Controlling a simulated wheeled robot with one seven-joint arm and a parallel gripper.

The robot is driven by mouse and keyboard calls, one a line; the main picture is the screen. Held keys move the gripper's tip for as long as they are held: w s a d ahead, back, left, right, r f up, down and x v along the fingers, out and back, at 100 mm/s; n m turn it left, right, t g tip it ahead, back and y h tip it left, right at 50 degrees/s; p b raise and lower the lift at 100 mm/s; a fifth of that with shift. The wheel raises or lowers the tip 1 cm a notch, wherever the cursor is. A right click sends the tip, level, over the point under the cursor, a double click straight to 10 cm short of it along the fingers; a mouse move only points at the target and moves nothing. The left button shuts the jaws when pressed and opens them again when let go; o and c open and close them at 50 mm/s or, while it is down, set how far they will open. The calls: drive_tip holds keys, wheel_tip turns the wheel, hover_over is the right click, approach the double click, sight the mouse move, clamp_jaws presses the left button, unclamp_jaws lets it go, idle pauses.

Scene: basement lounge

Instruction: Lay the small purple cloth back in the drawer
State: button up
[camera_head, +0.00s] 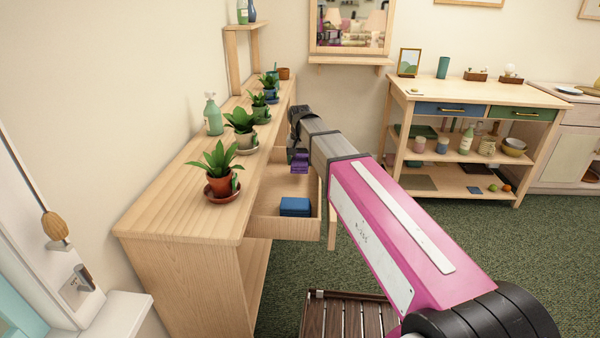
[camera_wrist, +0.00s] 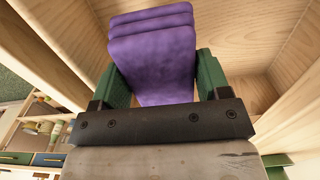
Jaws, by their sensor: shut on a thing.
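The small purple cloth (camera_wrist: 152,50) is folded and held between the green fingers of my gripper (camera_wrist: 155,85) in the wrist view. In the head view the cloth (camera_head: 299,162) shows just below my gripper (camera_head: 297,150), at the open drawer. The drawer (camera_head: 285,229) is pulled out from the long wooden table and has pale wooden walls. A folded blue cloth (camera_head: 295,207) lies in its near part. My arm hides part of the drawer's right side. I cannot tell whether the purple cloth touches the drawer floor.
Several potted plants, among them a near one in a terracotta pot (camera_head: 222,186), and a green pump bottle (camera_head: 212,115) stand on the wooden table (camera_head: 175,205). A slatted wooden stool (camera_head: 350,318) stands on the floor below. A second cabinet (camera_head: 470,98) is at the back right.

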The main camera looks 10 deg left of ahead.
sight(300, 178)
wheel_tip(300, 178, down, 5)
drive_tip(key=shift+r, duration=0.1)
drive_tip(key=o, duration=0.8)
wheel_tip(300, 178, up, 12)
idle(0.5)
